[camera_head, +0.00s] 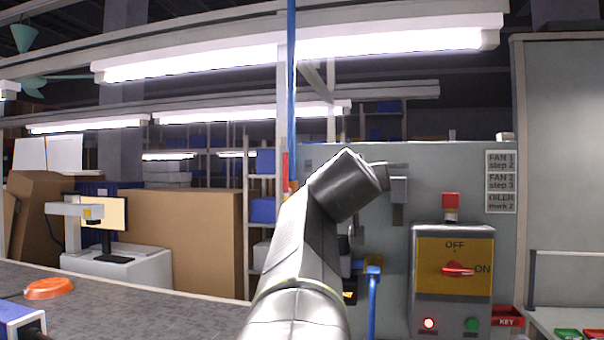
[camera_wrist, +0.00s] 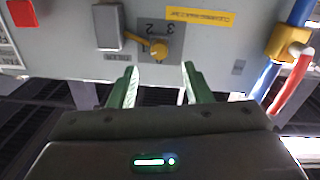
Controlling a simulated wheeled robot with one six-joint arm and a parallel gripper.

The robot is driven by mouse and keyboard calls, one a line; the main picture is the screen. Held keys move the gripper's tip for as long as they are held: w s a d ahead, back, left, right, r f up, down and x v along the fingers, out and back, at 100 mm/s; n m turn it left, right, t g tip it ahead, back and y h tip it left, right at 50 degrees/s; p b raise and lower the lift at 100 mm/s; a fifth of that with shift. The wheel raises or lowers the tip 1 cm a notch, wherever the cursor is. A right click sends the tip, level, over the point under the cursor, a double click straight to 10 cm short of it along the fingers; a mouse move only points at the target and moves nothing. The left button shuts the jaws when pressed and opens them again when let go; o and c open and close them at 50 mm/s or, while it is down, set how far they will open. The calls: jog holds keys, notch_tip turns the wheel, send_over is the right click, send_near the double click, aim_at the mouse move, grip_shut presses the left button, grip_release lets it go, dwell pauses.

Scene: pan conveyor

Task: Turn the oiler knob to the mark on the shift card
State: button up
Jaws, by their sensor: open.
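The oiler knob appears to be the small yellow dial (camera_wrist: 159,50) on a grey plate in the wrist view. The picture is upside down there; a 2 and a 3 are printed by the dial. A thin yellow arm runs from it toward the upper left; which mark it meets is unclear. My gripper (camera_wrist: 160,75) is open, its two green fingers below the dial in the picture and either side of it, with nothing between them. The shift card (camera_head: 501,203) in the head view reads OILER mark 2. My arm hides the gripper there.
Right of my arm is a switch box (camera_head: 453,280) with a red knob marked OFF and ON. A blue pipe with a yellow fitting (camera_wrist: 284,42) is at the right of the wrist view. A grey box (camera_wrist: 108,27) sits left of the dial.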

jog(key=p+x, duration=0.1)
jog(key=x, duration=0.5)
jog(key=shift+d, duration=0.1)
grip_shut()
